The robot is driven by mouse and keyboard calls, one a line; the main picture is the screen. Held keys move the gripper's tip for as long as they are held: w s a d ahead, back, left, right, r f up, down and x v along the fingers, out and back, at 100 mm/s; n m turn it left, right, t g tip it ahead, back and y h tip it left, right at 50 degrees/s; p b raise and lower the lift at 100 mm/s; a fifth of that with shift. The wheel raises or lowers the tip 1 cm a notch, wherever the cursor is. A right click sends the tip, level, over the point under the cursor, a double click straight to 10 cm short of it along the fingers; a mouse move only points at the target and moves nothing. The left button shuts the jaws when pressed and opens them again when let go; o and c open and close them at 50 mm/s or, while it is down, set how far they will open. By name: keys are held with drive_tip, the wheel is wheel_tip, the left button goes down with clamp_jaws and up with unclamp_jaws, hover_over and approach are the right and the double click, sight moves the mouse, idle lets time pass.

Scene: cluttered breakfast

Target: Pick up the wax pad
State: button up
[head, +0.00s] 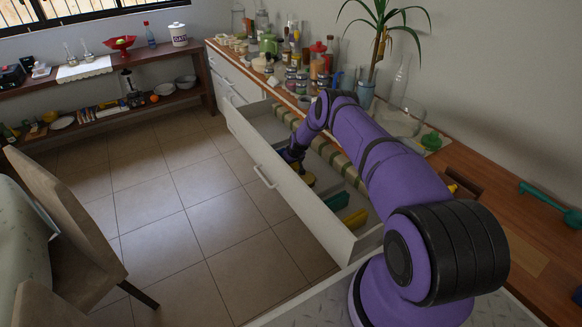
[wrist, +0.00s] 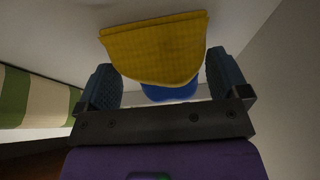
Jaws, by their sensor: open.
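A yellow pad with a fine textured surface, which looks like the wax pad (wrist: 155,45), is just ahead of my gripper (wrist: 160,80) in the wrist view. The gripper is open, with one dark finger on each side of the pad's near end; I cannot tell whether either touches it. A blue thing (wrist: 170,92) shows just below the pad's edge. In the head view my gripper (head: 294,160) reaches down into the open drawer (head: 262,160), beside a yellow item (head: 308,180) that is partly hidden and may be the same pad.
A green item (head: 338,201) and another yellow item (head: 356,218) lie nearer in the drawer. Green and white stripes (wrist: 35,98) run along the left in the wrist view. Drawer walls are close around my gripper. The counter (head: 480,195) above holds many jars and a potted plant (head: 366,92).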

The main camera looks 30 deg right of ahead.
drive_tip(key=c, duration=1.2)
drive_tip(key=shift+o, duration=0.2)
wheel_tip(320, 180, up, 10)
